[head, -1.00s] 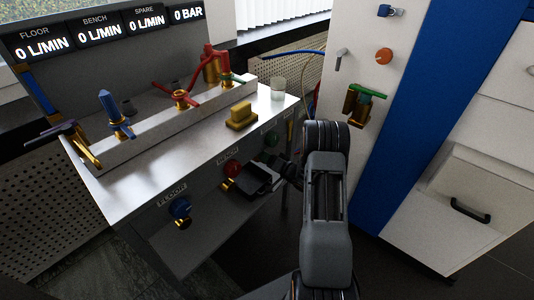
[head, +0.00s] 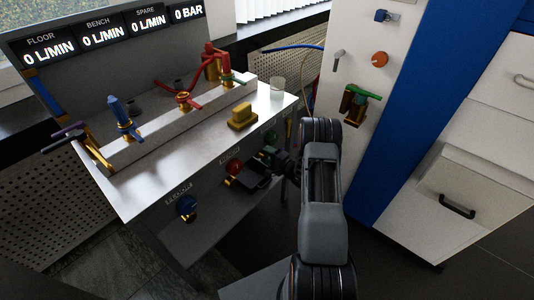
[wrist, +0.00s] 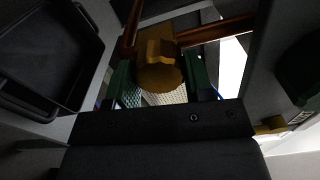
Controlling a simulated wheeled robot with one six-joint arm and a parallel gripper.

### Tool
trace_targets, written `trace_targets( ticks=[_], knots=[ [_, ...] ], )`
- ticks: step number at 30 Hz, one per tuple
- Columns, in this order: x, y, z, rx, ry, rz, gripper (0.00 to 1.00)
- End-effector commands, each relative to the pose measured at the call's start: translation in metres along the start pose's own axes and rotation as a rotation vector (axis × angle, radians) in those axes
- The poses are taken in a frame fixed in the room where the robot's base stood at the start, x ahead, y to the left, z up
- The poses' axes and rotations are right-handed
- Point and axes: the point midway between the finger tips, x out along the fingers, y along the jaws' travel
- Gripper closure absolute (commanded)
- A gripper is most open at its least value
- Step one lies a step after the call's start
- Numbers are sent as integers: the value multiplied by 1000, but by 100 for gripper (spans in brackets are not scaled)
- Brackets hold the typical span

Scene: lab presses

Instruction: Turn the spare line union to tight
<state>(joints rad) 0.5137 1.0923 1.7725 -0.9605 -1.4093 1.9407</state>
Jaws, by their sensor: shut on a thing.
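The spare line union shows in the wrist view as a brass round body (wrist: 160,77) with a raised block on it. Copper-coloured pipes run from behind it. My gripper (wrist: 161,86) has one green-padded finger on each side of the brass body and is shut on it. In the head view my arm reaches to the bench's front right, and the fingers and the union are hidden or too dark to make out there.
A black tray-like thing (wrist: 45,55) lies left in the wrist view. On the bench top (head: 140,190) stand coloured valves, a brass block (head: 242,116) and a clear cup (head: 278,86). A white cabinet (head: 350,75) with a green-handled valve (head: 358,97) stands to the right.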

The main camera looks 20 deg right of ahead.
Motion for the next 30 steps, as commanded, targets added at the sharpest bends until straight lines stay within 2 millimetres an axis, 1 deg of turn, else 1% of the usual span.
trace_targets(
  ticks=[3, 10, 25, 26, 30],
  knots=[
    [0, -1, -1, 51, 3, -1, 76],
    [0, 0, -1, 109, 2, -1, 76],
    [0, 0, -1, 124, 2, -1, 76],
    [0, 0, -1, 124, 2, -1, 51],
    [0, 0, -1, 124, 2, -1, 38]
  ],
)
